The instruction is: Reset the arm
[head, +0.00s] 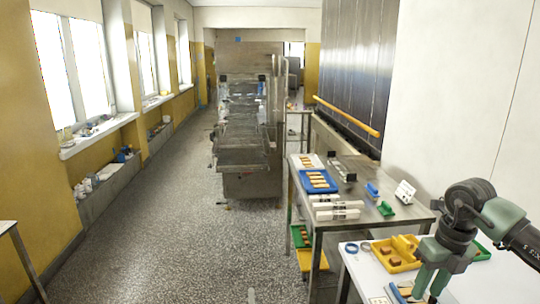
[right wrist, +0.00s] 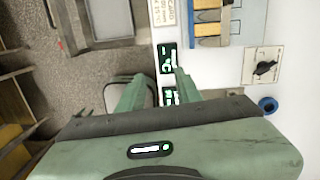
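A dark display with light characters (right wrist: 168,58) shows beyond the gap. My left gripper is in neither view. The enrober machine (head: 245,150), a tall steel unit with a mesh-like belt (head: 243,118), stands in the middle of the room, well away from the gripper.
A steel table (head: 375,225) holds a blue tray (head: 333,187) of bars and white blocks. A yellow tray (head: 380,262) with brown pieces sits on the white table, close to my right gripper. The speckled floor (head: 170,230) at left is clear.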

